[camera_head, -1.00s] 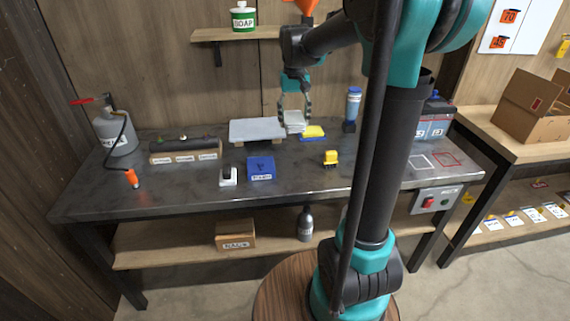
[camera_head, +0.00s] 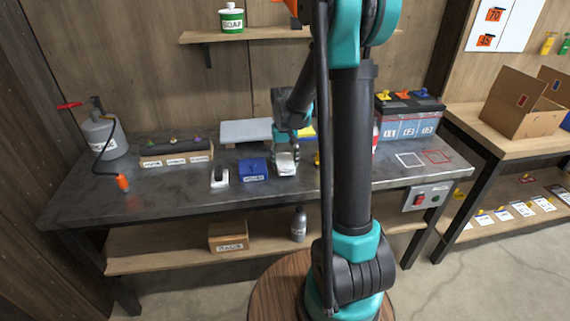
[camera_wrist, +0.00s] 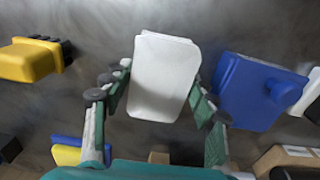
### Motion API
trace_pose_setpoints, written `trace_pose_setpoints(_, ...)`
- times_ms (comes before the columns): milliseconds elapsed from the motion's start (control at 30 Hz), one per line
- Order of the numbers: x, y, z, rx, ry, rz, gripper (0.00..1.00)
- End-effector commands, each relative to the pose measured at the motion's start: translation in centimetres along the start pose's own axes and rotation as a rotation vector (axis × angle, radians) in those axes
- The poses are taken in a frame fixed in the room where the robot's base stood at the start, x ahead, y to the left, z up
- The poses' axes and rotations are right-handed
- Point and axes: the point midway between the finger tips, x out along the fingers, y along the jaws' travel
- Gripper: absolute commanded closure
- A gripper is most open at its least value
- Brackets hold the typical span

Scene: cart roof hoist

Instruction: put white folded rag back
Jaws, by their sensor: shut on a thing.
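The white folded rag (camera_wrist: 165,76) is held between the two fingers of my gripper (camera_wrist: 160,88) in the wrist view. In the head view the rag (camera_head: 286,166) shows under my gripper (camera_head: 286,150), to the right of a blue box (camera_head: 253,170). It is over the dark metal workbench (camera_head: 150,204), and the wrist view has the bench surface below it. I cannot tell how high above the bench it is.
A white dispenser (camera_head: 219,178) and a row of labelled knobs (camera_head: 176,156) are left of the blue box. A pale slab (camera_head: 245,131) lies behind. A yellow block (camera_wrist: 32,60) shows in the wrist view. Marked squares (camera_head: 410,159) at the bench's right are bare.

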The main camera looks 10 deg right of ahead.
Motion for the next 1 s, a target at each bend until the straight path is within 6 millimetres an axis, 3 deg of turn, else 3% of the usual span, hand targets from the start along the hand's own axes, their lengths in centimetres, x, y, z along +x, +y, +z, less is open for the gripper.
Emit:
trace_pose_setpoints(467, 1.10, -0.01, 0.00, 0.000, 0.000, 0.000, 0.75)
trace_pose_setpoints(500, 1.05, -0.01, 0.00, 0.000, 0.000, 0.000, 0.38)
trace_pose_setpoints(633, 1.04, -0.01, 0.02, 0.000, 0.000, 0.000, 0.22)
trace_pose_setpoints(1000, 0.70, -0.01, 0.06, 0.000, 0.000, 0.000, 0.22)
